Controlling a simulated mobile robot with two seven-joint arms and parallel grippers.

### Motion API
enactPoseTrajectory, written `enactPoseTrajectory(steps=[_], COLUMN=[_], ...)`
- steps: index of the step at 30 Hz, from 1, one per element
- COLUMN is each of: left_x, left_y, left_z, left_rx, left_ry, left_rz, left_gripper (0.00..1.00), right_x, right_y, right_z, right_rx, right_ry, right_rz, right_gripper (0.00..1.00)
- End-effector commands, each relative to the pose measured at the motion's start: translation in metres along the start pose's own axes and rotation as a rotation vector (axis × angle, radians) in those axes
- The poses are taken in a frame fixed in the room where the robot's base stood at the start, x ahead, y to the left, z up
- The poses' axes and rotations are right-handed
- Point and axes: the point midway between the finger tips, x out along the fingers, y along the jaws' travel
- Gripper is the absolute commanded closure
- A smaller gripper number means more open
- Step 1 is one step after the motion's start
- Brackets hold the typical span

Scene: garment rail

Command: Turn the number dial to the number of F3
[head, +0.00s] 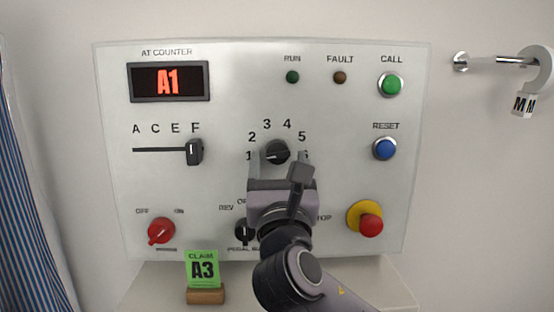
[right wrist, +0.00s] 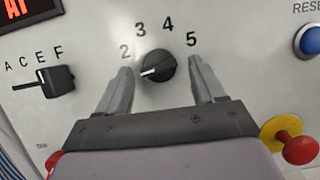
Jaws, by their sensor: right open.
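My right gripper (head: 279,161) is open, with one finger on each side of the dial. In the right wrist view the open fingers (right wrist: 160,68) show gaps to the knob. The letter slider (head: 195,151) stands at F. The counter display (head: 169,81) reads A1. My left gripper is not in view.
A pedal knob (head: 244,230) sits below the dial, partly behind my right arm. A red knob (head: 161,230), a blue button (head: 385,149), a green button (head: 390,85) and a red mushroom button (head: 370,225) surround it. A green A3 card (head: 203,268) stands on the ledge.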

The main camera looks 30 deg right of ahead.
Motion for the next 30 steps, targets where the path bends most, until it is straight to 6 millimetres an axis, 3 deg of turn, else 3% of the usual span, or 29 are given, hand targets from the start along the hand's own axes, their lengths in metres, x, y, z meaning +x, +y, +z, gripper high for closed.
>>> enactPoseTrajectory(steps=[11, 12, 17, 30], left_x=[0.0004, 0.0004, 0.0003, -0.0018], left_y=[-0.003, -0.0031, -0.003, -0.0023], left_z=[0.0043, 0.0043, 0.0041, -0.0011], left_rx=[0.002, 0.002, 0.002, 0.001], left_ry=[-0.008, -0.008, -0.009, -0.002], left_rz=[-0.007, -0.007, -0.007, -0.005], left_gripper=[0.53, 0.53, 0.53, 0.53], right_x=[0.0113, 0.0112, 0.011, 0.0106], right_y=[-0.0003, -0.0003, -0.0003, 0.0009], right_z=[-0.0002, -0.0002, -0.0003, -0.0002], right_rx=[0.001, 0.001, 0.001, 0.075], right_ry=[0.0, 0.0, 0.001, 0.003], right_rz=[0.0, 0.0, 0.0, -0.03], right_gripper=[0.32, 0.35, 0.86, 0.86])
